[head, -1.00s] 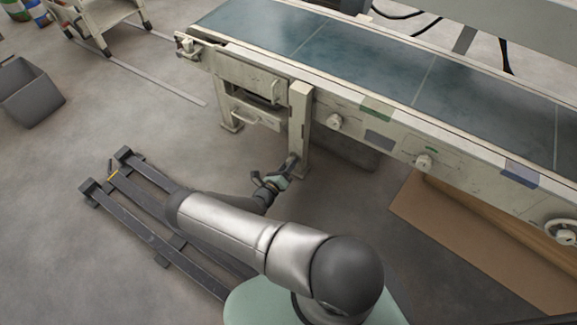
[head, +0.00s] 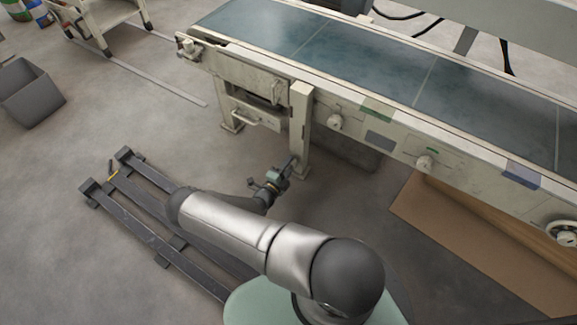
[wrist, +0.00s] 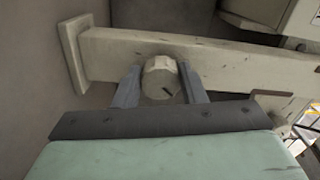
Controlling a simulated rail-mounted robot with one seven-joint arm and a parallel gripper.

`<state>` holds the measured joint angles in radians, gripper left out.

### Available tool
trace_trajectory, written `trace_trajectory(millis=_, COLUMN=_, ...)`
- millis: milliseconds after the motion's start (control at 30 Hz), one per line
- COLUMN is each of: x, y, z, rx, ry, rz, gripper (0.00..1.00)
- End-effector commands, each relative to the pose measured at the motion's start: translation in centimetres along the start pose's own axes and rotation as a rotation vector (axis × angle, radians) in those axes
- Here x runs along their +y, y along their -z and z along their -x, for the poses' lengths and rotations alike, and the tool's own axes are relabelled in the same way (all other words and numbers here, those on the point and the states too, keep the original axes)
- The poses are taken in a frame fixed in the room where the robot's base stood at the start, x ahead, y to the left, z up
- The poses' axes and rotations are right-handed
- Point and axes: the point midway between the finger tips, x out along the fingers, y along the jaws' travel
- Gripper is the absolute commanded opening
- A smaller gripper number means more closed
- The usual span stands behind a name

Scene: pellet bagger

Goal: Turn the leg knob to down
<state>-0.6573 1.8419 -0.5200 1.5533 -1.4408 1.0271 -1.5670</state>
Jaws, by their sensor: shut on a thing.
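The leg knob (wrist: 161,78) is a round cream knob with a dark slanted mark on its face. It sits on the conveyor's cream leg (wrist: 225,55); in the head view the leg (head: 300,125) stands under the conveyor frame. My gripper (wrist: 160,88) has a grey finger on each side of the knob and is shut on it. In the head view my gripper (head: 288,168) is at the lower part of the leg, and the knob is hidden there. I cannot tell the knob's setting from its mark.
The conveyor (head: 370,70) runs above, with other knobs (head: 334,122) on its side and a handwheel (head: 562,232) at the right. A brown board (head: 470,235) lies to the right.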

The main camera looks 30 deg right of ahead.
Motion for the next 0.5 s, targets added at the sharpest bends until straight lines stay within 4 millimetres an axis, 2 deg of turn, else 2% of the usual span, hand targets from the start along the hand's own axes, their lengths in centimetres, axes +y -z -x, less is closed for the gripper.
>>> trace_trajectory(millis=500, x=0.33, y=0.21, z=0.19, rx=0.002, ry=-0.003, rz=0.469, gripper=0.14)
